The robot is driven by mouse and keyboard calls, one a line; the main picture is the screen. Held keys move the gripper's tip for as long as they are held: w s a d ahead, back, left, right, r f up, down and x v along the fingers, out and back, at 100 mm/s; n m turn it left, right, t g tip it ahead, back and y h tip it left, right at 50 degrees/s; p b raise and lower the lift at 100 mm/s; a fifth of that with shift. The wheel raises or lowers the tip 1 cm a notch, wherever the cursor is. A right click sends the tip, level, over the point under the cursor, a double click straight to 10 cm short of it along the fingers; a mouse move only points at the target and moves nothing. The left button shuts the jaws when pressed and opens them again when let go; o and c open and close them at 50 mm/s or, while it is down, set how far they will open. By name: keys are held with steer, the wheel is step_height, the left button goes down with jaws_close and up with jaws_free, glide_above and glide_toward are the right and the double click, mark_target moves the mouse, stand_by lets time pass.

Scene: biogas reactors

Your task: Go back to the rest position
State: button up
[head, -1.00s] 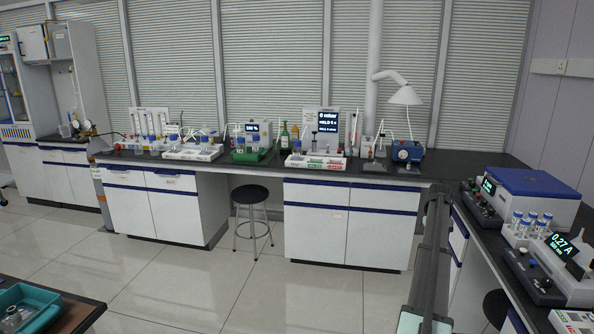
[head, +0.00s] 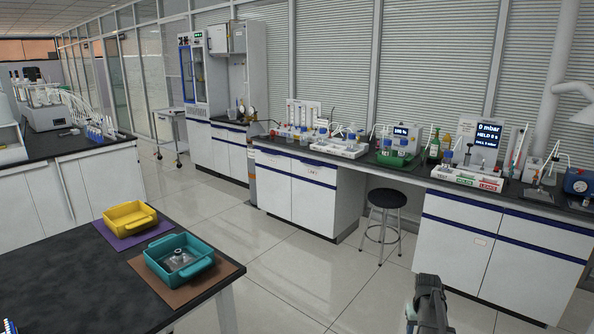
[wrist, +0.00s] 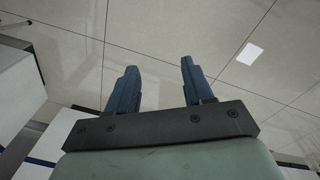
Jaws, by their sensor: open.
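My gripper (wrist: 160,82) shows in the wrist view with its two blue-grey fingers apart and nothing between them. In the head view a dark part of my arm shows at the lower right, in front of the wall bench. The fingertips cannot be made out there.
A black-topped table at lower left holds a yellow tray (head: 130,217) and a teal tray (head: 205,262) with a clear item inside. A stool (head: 387,200) stands by the wall bench (head: 300,160), which carries instruments and racks. The tiled floor (head: 300,262) between them is clear.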

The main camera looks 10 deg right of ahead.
steer(key=s+a+f+n, duration=0.1)
steer(key=s+a+f, duration=0.25)
steer(key=a, duration=0.65)
steer(key=s+a+f+n, duration=0.15)
steer(key=s+a, duration=0.25)
steer(key=a, duration=0.6)
steer(key=s+a+f+n, duration=0.1)
steer(key=s+a+f, duration=0.25)
steer(key=a, duration=0.75)
steer(key=s+f+g, duration=0.3)
steer(key=s+f, duration=0.7)
steer(key=s, duration=0.5)
steer(key=s+f+g, duration=0.4)
steer(key=s+f, duration=0.5)
steer(key=s, duration=0.5)
steer(key=shift+s+d+f+y, duration=0.3)
steer(key=shift+s+d+f, duration=0.05)
steer(key=shift+s+d, duration=0.1)
steer(key=shift+o, duration=0.2)
steer(key=shift+m, duration=0.25)
